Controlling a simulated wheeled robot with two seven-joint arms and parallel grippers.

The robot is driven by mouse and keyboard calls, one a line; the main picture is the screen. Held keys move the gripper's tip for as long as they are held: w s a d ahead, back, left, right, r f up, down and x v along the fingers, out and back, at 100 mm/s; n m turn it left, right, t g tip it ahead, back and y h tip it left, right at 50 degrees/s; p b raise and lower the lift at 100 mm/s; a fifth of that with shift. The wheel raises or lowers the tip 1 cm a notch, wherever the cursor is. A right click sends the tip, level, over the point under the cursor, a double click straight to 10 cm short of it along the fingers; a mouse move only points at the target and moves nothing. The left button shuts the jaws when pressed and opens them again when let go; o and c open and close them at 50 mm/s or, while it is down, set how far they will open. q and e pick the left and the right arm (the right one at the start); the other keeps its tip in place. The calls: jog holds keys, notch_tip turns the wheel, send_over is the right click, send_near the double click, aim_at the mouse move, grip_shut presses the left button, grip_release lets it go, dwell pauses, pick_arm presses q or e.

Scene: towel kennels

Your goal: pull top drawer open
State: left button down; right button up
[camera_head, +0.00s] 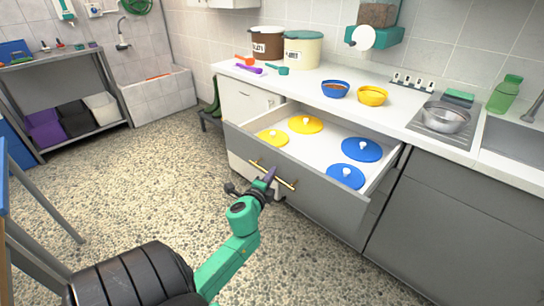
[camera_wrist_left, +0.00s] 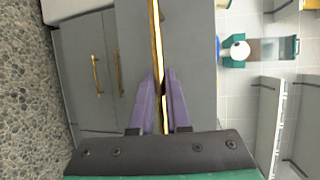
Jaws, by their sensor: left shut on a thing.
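The top drawer (camera_head: 303,185) is pulled out from the grey cabinet, with its inside in plain view. It holds two yellow lids (camera_head: 305,124) and two blue lids (camera_head: 361,149). A long brass handle (camera_head: 286,183) runs across its grey front. My left gripper (camera_head: 268,176) is at this handle in the head view. In the left wrist view its purple fingers (camera_wrist_left: 166,100) are closed around the brass bar (camera_wrist_left: 156,40), one on each side. My right gripper is in neither view.
A white counter (camera_head: 400,113) above the drawer carries a blue bowl (camera_head: 335,89), a yellow bowl (camera_head: 372,96) and two bins. A metal pan (camera_head: 446,118) stands by the sink at right. The speckled floor (camera_head: 130,190) in front is open. A shelf rack stands at left.

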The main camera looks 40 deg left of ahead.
pick_arm(q)
jog(key=c, duration=0.9)
grip_release()
jog(key=b+v, duration=0.1)
jog(key=v, duration=1.3)
jog(key=shift+s+d+r, duration=0.1)
jog(key=shift+s, duration=0.1)
